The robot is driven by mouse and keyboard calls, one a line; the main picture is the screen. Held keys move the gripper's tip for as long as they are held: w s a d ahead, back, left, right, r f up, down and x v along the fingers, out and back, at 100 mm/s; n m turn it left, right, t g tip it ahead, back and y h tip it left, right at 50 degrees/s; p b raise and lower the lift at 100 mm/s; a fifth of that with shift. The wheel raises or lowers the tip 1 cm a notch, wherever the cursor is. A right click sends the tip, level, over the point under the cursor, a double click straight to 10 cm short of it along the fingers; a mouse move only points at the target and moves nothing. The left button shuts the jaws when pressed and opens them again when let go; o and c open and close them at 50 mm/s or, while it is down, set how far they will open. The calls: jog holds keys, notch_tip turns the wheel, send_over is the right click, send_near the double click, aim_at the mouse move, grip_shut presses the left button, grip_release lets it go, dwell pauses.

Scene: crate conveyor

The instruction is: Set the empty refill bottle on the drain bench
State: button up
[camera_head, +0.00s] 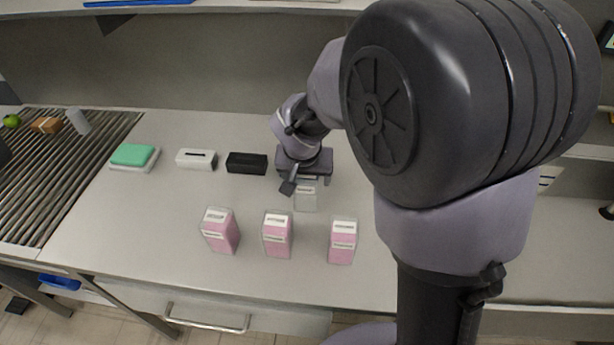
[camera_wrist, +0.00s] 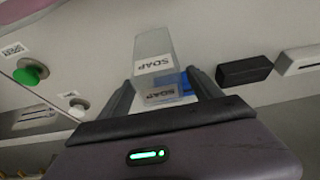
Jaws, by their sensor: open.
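A clear, empty-looking refill bottle (camera_head: 306,198) with a white label stands on the grey counter (camera_head: 150,215), behind the row of pink-filled bottles. In the wrist view the clear bottle (camera_wrist: 152,48) reads SOAP. My gripper (camera_head: 306,182) is open at the bottle, and in the wrist view my gripper (camera_wrist: 160,80) has one finger on each side of it. I cannot tell whether either finger touches it. A slatted metal surface (camera_head: 50,190), possibly the drain bench, lies at the far left.
Three pink-filled bottles (camera_head: 220,231) (camera_head: 278,234) (camera_head: 342,241) stand at the counter's front. A black box (camera_head: 246,163), white box (camera_head: 197,159) and green cloth stack (camera_head: 134,155) line the back. A grey cylinder (camera_head: 79,121) and brown block (camera_head: 46,125) occupy the slats' far end; nearer slats are clear.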

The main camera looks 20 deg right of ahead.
jog(key=p+v, duration=0.3)
jog(key=v, duration=0.7)
jog(key=s+a+r+t+y, duration=0.1)
jog(key=s+r, duration=0.3)
jog(key=s, duration=0.6)
jog(key=s+a+r+y, duration=0.2)
jog(key=s+r, duration=0.2)
jog(key=s, duration=0.6)
jog(key=shift+t+y, duration=0.4)
